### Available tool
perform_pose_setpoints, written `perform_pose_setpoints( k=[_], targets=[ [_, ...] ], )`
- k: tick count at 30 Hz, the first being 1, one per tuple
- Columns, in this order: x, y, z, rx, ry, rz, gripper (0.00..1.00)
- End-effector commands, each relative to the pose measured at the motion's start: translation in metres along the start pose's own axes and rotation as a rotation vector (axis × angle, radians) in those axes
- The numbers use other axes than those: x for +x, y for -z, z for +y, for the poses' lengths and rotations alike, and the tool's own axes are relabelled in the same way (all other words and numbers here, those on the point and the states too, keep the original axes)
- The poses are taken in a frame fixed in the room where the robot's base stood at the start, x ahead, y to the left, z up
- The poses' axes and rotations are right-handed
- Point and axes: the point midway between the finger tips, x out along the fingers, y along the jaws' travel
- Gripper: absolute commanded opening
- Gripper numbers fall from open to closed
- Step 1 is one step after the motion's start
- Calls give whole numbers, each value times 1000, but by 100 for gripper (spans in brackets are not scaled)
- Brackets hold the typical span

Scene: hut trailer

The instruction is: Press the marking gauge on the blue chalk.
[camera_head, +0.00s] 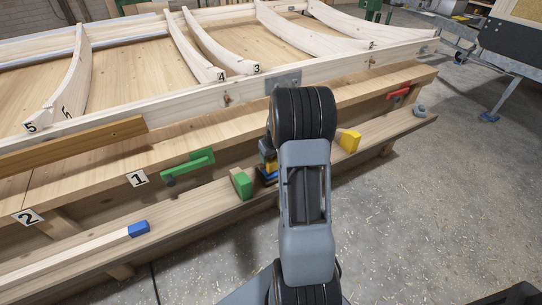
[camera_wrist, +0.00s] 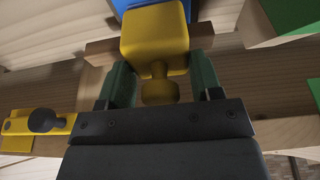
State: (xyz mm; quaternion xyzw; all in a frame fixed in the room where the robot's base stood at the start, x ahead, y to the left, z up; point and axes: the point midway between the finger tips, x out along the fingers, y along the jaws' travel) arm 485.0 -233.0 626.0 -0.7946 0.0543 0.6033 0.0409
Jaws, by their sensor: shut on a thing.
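My gripper (camera_wrist: 160,92) is shut on the knob of a yellow piece, which I take for the marking gauge (camera_wrist: 155,38). A short brown wooden bar (camera_wrist: 103,52) crosses behind the yellow piece. A blue thing (camera_wrist: 124,10), likely the blue chalk, lies just past the yellow piece at the top of the wrist view, partly hidden by it. I cannot tell whether they touch.
The shelf (camera_head: 206,203) carries a green block (camera_head: 241,183), a yellow block (camera_head: 350,140) and another blue block (camera_head: 138,228) at a pale bar's end. A green clamp (camera_head: 188,165) and a red clamp (camera_head: 398,95) sit along the bench's front. Open floor lies right.

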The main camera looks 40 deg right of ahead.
Motion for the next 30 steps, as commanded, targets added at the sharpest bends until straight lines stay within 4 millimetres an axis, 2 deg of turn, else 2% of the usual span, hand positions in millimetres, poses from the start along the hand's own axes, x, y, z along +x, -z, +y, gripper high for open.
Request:
perform_pose_setpoints(
  k=[17,30],
  targets=[
    [0,-1,0,0,1,-2,40],
    [-30,8,0,0,0,0,40]
  ],
)
